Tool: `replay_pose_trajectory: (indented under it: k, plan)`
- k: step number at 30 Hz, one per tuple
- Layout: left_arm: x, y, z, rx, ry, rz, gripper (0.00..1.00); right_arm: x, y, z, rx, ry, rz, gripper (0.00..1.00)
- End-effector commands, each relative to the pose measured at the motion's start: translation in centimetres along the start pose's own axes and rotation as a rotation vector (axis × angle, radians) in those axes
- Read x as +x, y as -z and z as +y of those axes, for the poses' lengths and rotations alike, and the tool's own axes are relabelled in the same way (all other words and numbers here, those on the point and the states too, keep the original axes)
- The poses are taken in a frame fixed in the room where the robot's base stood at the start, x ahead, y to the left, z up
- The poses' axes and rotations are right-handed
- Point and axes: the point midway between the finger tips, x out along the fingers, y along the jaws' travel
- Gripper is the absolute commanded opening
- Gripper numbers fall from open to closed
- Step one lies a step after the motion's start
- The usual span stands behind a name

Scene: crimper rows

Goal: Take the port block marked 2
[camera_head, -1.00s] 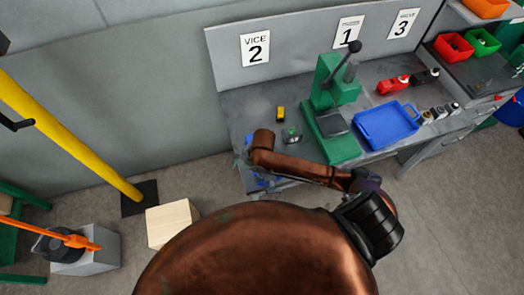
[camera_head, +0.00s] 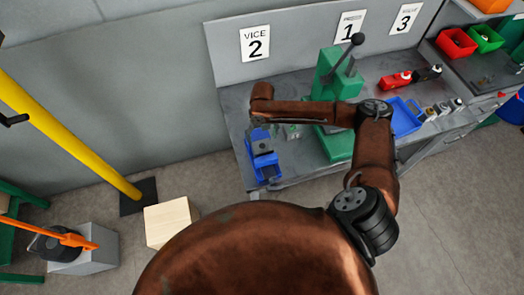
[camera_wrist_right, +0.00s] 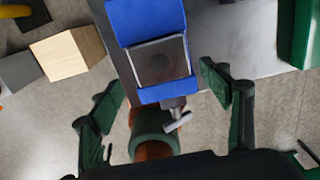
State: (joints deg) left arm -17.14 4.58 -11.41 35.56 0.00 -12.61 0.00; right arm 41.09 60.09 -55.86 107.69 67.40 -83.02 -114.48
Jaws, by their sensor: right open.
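A blue vice (camera_head: 263,162) stands at the left front of the bench, below the VICE 2 sign. My right gripper (camera_head: 258,125) is above the vice, open and empty. Its two dark green fingers are spread apart on either side of the vice in the wrist view. My left gripper is out of view.
A blue tray (camera_head: 408,117), several small blocks (camera_head: 442,109) and a red tool (camera_head: 395,80) are farther right. A wooden block (camera_head: 172,222) is on the floor.

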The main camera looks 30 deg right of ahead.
Motion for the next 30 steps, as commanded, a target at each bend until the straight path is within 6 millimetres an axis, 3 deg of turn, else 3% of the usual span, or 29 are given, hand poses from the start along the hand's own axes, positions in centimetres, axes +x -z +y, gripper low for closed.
replay_pose_trajectory:
  k: [1,9,18,30]
  plan:
    - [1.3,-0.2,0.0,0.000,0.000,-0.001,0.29,1.3,0.0,0.0,0.000,0.000,0.000,0.71]
    - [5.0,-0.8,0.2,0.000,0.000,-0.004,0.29,4.7,0.0,0.0,0.001,0.000,0.000,0.71]
    - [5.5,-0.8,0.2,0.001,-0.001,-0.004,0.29,6.9,-0.1,0.0,0.003,-0.001,-0.001,0.71]
    - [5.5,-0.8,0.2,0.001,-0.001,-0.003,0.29,7.0,0.0,0.0,0.002,-0.001,-0.001,0.67]
